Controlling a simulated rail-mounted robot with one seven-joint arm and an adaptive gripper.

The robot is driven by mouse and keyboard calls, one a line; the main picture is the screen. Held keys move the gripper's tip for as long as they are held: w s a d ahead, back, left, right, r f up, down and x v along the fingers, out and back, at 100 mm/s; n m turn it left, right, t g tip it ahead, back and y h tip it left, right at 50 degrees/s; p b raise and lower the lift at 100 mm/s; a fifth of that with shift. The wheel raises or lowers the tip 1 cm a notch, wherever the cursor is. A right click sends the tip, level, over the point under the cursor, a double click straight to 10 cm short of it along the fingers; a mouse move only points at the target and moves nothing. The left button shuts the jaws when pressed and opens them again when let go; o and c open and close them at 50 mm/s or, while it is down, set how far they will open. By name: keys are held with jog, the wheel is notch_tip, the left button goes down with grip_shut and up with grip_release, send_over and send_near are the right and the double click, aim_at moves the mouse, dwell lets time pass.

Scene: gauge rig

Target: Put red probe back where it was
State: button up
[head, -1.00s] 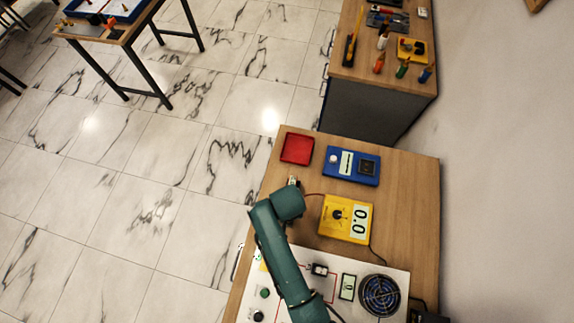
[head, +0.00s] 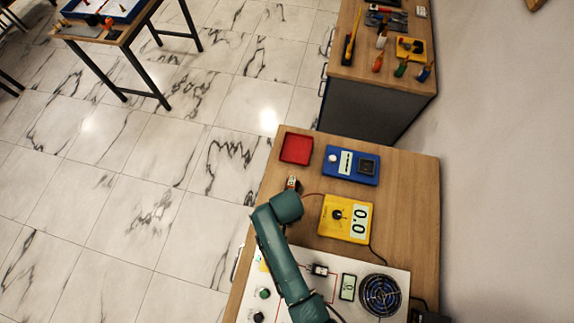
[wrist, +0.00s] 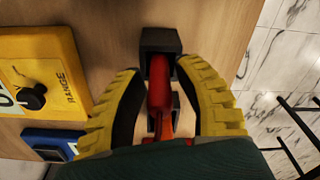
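The red probe (wrist: 160,85) lies between my gripper's fingers in the wrist view. Its far end rests at a dark block (wrist: 159,42), and a second dark block (wrist: 176,103) shows beneath it. My gripper (wrist: 160,68) has yellow fingers with dark pads. The fingers stand on both sides of the probe, with gaps to it, so the gripper is open around it. In the head view, my arm covers most of the gripper. The yellow meter (head: 345,218) reads 0.0 and has a red lead running to the probe's place. The meter also shows in the wrist view (wrist: 55,62).
A red tray (head: 297,148) and a blue device (head: 351,165) sit farther back on the wooden table (head: 405,200). A white panel with a fan (head: 380,296) lies in front. The table's left edge is close to the probe. Bare wood lies right of the meter.

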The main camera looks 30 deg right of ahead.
jog(key=r, duration=1.1)
jog(key=shift+s+a+r+p, duration=0.15)
jog(key=shift+s+r+p, duration=0.15)
jog(key=shift+p, duration=0.1)
jog(key=w+r+n+t, duration=0.1)
jog(key=w+r+t, duration=0.35)
jog(key=r, duration=0.45)
jog(key=w+a+r+n+t, duration=0.1)
jog(key=w+r+t, duration=0.2)
jog(key=w+r, duration=0.35)
jog(key=w+r+n+t, duration=0.1)
jog(key=w+r+t, duration=0.2)
jog(key=r, duration=0.8)
jog(key=s+a+r+t+p, duration=0.1)
jog(key=s+r+t, duration=0.1)
jog(key=r, duration=0.9)
jog(key=s+a+r+n+t+p, duration=0.1)
jog(key=r+t, duration=0.4)
jog(key=r, duration=0.6)
jog(key=s+r+n+t+p, duration=0.1)
jog(key=s+r+t+p, duration=0.2)
jog(key=r, duration=0.8)
jog(key=shift+s+a+r+t, duration=0.35)
jog(key=shift+s+a+t, duration=0.05)
jog(key=shift+s+t, duration=0.05)
